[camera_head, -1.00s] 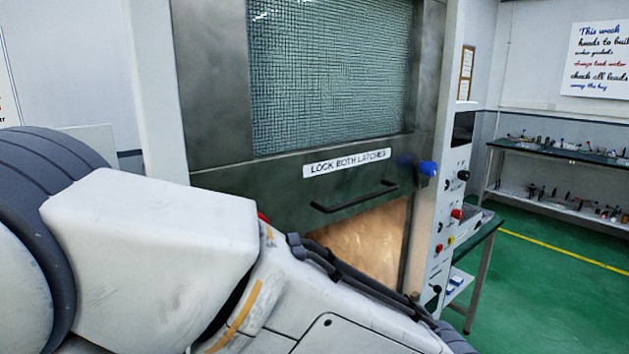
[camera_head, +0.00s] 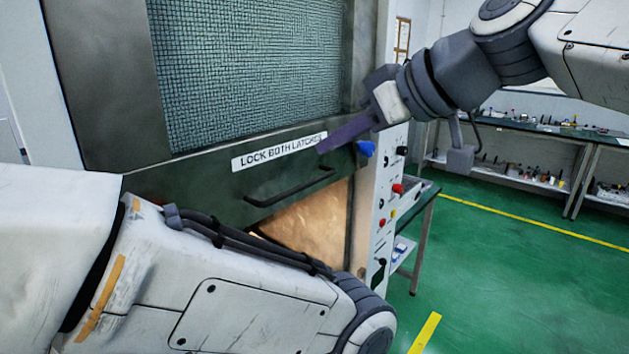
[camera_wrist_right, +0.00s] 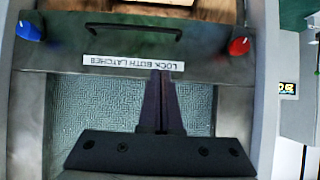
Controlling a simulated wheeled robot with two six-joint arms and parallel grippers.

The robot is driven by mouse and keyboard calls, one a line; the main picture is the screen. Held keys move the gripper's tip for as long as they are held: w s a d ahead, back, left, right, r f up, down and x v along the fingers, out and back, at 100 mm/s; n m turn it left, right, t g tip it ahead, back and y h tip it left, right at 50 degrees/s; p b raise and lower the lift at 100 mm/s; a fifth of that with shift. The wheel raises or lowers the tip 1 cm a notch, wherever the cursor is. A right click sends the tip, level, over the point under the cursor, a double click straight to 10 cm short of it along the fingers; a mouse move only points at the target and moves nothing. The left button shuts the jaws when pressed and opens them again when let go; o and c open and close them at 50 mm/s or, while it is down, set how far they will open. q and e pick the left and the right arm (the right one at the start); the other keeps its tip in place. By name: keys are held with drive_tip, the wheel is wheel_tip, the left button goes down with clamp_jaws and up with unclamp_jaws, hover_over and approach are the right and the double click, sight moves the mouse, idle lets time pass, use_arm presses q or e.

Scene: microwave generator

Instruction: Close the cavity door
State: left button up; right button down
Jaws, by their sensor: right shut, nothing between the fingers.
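The cavity door (camera_head: 200,205) is dark metal with a mesh window, a "LOCK BOTH LATCHES" label (camera_head: 278,150) and a black bar handle (camera_head: 290,188). Copper-coloured cavity interior (camera_head: 315,222) shows below its lower edge. A blue latch knob (camera_head: 365,148) is at the door's right; in the right wrist view, which is upside down, a red latch knob (camera_wrist_right: 239,46) is at the other side. My right gripper (camera_head: 322,148) is shut and empty, its tips in front of the door by the label's right end; contact is unclear. My left gripper is out of view.
My left arm crosses the lower left and hides part of the door and opening. A control panel (camera_head: 385,215) with knobs and buttons stands right of the door. Benches with small parts (camera_head: 545,135) stand behind on the right. The green floor (camera_head: 490,270) there is clear.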

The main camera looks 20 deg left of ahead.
use_arm(q)
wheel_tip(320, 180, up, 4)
drive_tip(key=p, duration=0.3)
drive_tip(key=shift+p, duration=0.4)
use_arm(e)
drive_tip(key=d+f+x, duration=0.1)
drive_tip(key=f+x, duration=0.1)
drive_tip(key=x, duration=1)
drive_tip(key=shift+f, duration=0.2)
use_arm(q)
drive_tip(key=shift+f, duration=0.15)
use_arm(e)
drive_tip(key=shift+s+a+f, duration=0.1)
drive_tip(key=shift+s+a, duration=0.05)
drive_tip(key=shift+s, duration=0.05)
